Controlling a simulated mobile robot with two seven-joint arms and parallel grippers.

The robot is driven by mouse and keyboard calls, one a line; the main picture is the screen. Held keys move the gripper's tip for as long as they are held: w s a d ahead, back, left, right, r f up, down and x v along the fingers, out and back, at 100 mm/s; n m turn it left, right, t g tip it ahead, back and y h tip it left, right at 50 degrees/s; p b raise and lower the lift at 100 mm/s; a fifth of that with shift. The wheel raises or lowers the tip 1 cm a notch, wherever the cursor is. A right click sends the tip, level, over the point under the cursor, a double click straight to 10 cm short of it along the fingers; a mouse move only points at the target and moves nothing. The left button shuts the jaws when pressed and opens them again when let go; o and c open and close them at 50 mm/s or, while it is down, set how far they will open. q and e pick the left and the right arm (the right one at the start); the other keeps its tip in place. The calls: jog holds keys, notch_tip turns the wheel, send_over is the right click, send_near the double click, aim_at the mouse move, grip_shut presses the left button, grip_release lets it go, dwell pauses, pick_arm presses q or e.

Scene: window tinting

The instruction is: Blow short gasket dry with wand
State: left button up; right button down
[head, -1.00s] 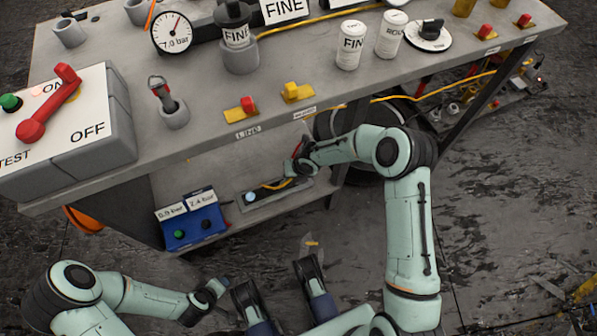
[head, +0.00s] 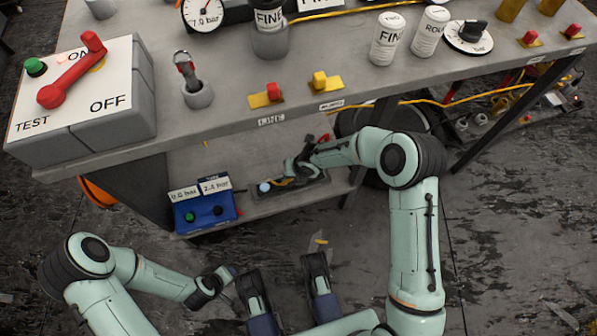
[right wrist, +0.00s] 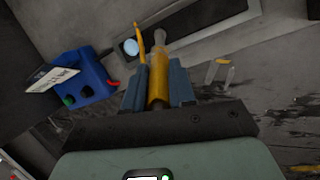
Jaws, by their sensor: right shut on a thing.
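My right gripper (right wrist: 158,92) is shut on a yellow-orange wand (right wrist: 158,82) with a clear, pale tip pointing away from me. In the head view the right gripper (head: 297,168) is low over the dark tray (head: 310,186) on the lower shelf. A pale blue disc (right wrist: 131,47) lies in the tray, left of the wand tip. A thin orange strip (right wrist: 140,42) shows just left of the wand; I cannot tell whether it is the short gasket or touches the wand. My left gripper (head: 224,278) hangs low, away from the bench; its jaws are unclear.
A blue box (head: 205,205) with two readouts and buttons stands left of the tray. The bench top (head: 225,125) overhangs the shelf and carries a red-lever switch box (head: 75,95). Small clear pieces (right wrist: 222,74) show on the right.

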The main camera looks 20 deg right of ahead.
jog(key=shift+a+r+b, duration=0.1)
jog(key=shift+a+b, duration=0.3)
jog(key=shift+a, duration=1.05)
jog(key=a+b, duration=0.2)
jog(key=a, duration=0.4)
jog(key=shift+a, duration=0.3)
jog(key=shift+r, duration=0.1)
jog(key=shift+r+p, duration=2.45)
jog(key=shift+r, duration=0.45)
